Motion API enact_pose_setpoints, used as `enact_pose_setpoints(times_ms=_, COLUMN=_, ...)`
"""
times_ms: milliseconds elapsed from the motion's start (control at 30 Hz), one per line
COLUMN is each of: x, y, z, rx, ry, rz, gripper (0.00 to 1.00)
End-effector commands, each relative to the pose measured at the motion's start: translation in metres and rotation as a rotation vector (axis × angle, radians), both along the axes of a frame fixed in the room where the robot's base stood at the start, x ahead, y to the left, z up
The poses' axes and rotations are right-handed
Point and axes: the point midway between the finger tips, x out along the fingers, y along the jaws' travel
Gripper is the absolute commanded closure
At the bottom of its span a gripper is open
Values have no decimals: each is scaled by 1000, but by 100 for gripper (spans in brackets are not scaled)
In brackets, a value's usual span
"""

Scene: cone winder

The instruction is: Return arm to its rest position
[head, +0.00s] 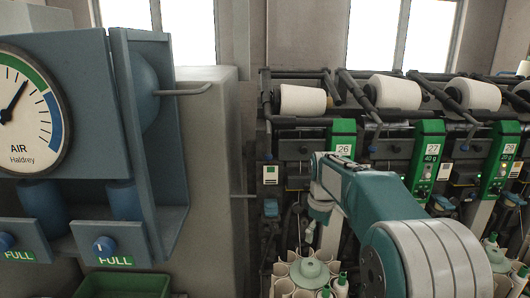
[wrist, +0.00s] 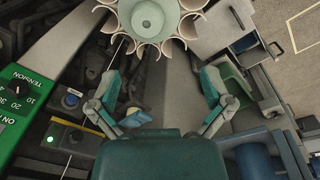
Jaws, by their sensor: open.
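My arm reaches from the lower right of the head view toward the winder. My gripper (head: 312,222) hangs at its end in front of the unit marked 26, above and close to a round rack of cream tubes (head: 308,272). In the wrist view my gripper (wrist: 158,88) has its two green-padded fingers spread wide with nothing between them. The round rack shows there at the top (wrist: 148,18), beyond the fingertips. I cannot tell the exact gap between the gripper and the rack.
Winder units with white cones (head: 303,99) line the back right. An air gauge panel (head: 50,110) and a grey cabinet (head: 218,180) stand at left. A green bin (head: 122,286) is at lower left. Open floor (wrist: 290,50) shows at right in the wrist view.

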Motion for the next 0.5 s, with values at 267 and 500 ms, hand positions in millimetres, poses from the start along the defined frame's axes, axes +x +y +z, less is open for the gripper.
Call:
enact_pose_setpoints(times_ms=267, x=-81, y=-1, z=53, rx=28, ry=-106, rz=-202, gripper=0)
enact_pose_setpoints(times_ms=500, x=-154, y=-1, z=72, rx=68, ry=-193, rz=-374, gripper=0)
